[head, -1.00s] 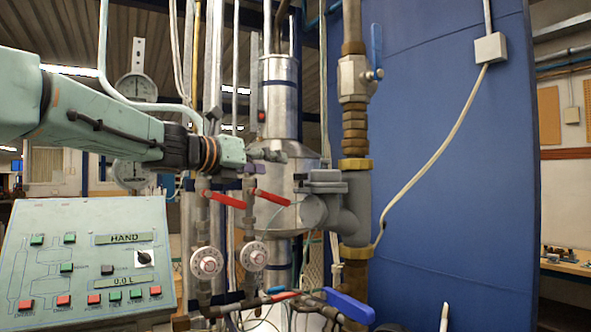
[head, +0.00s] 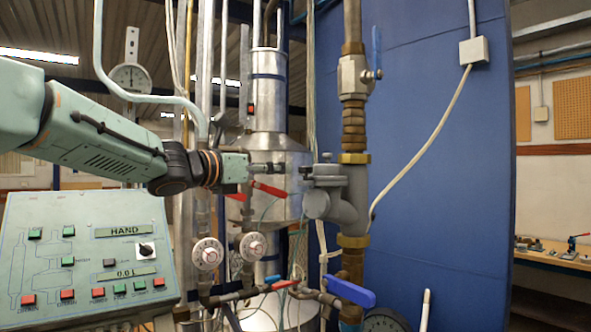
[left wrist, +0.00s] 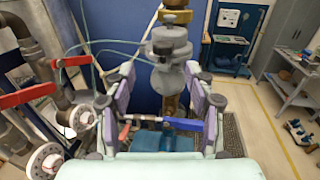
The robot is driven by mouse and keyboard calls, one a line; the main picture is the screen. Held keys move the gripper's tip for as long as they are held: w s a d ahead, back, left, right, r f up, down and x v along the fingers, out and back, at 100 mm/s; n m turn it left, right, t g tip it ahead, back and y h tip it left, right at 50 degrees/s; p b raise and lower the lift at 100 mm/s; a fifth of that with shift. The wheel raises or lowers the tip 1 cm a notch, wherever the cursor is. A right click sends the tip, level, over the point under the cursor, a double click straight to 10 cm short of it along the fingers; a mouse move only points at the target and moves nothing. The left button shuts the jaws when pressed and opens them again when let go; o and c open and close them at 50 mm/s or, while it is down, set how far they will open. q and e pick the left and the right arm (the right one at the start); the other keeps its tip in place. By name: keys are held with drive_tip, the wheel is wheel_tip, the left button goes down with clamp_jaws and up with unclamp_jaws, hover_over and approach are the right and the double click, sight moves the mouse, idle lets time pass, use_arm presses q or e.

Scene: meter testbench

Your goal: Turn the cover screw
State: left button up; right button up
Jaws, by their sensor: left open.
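The grey meter (head: 341,202) sits on a vertical brass pipe at the centre of the head view. A small part (head: 327,157) stands on top of its round cover (head: 325,172); I cannot tell whether it is the cover screw. In the left wrist view the meter (left wrist: 168,48) lies beyond the fingertips, roughly between them. My left gripper (head: 285,168) comes in from the left, with its tips just left of the meter cover and apart from it. The left wrist view shows its two fingers (left wrist: 160,76) spread and empty. My right gripper is not in view.
Red valve handles (head: 268,189) and round dials (head: 207,253) are close below my left arm. A blue lever (head: 349,291) lies under the meter. A control console (head: 85,255) stands at lower left. A blue panel (head: 440,170) is behind the pipe.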

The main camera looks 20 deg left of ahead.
sight(300, 168)
use_arm(q)
drive_tip(key=p+x, duration=0.2)
drive_tip(key=x, duration=0.5)
drive_tip(key=shift+s+d, duration=0.15)
drive_tip(key=shift+d, duration=0.05)
drive_tip(key=shift+w+d+p, duration=0.15)
drive_tip(key=shift+w+p, duration=0.25)
drive_tip(key=shift+w, duration=0.1)
drive_tip(key=shift+s+d+r, duration=0.1)
drive_tip(key=shift+d+r, duration=0.05)
drive_tip(key=shift+d, duration=0.15)
drive_tip(key=shift+w+a, duration=0.2)
drive_tip(key=shift+w, duration=0.05)
drive_tip(key=c, duration=0.4)
drive_tip(key=shift+s+d, duration=0.1)
drive_tip(key=shift+d, duration=0.1)
drive_tip(key=c, duration=0.5)
drive_tip(key=shift+a, duration=0.15)
clamp_jaws()
